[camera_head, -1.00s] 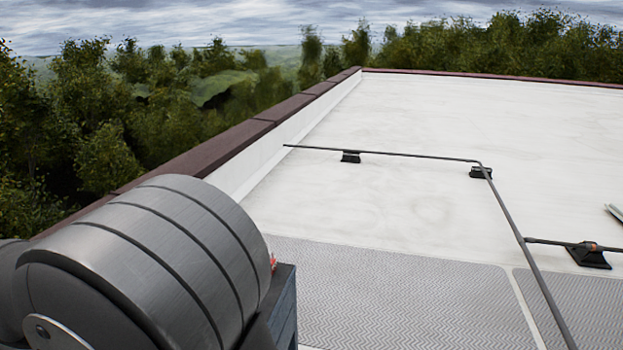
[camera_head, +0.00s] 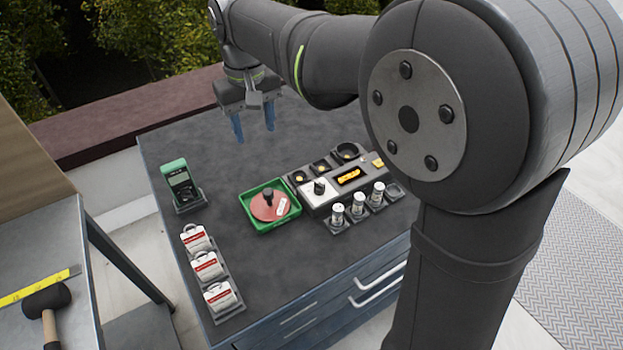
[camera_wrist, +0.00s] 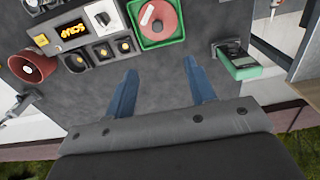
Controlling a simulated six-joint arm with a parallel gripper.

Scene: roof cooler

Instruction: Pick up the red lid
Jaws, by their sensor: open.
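The red lid (camera_head: 269,204) is a round disc with a black knob and a small white label. It lies inside a green square tray (camera_head: 246,212) on the dark worktop. In the wrist view the red lid (camera_wrist: 158,19) shows near the top, in the green tray (camera_wrist: 150,45). My gripper (camera_head: 255,138) has blue fingers, points down and is open and empty. It is above the worktop, behind the tray and apart from the lid. In the wrist view my gripper (camera_wrist: 160,68) has its fingers spread with bare worktop between them.
A grey unit with a display (camera_head: 349,176) stands right of the tray, with several white-capped vials (camera_head: 358,204) before it. A green meter (camera_head: 180,182) stands left. Red-and-white tags (camera_head: 207,265) sit in a holder at front left. A mallet (camera_head: 47,300) lies on a side table.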

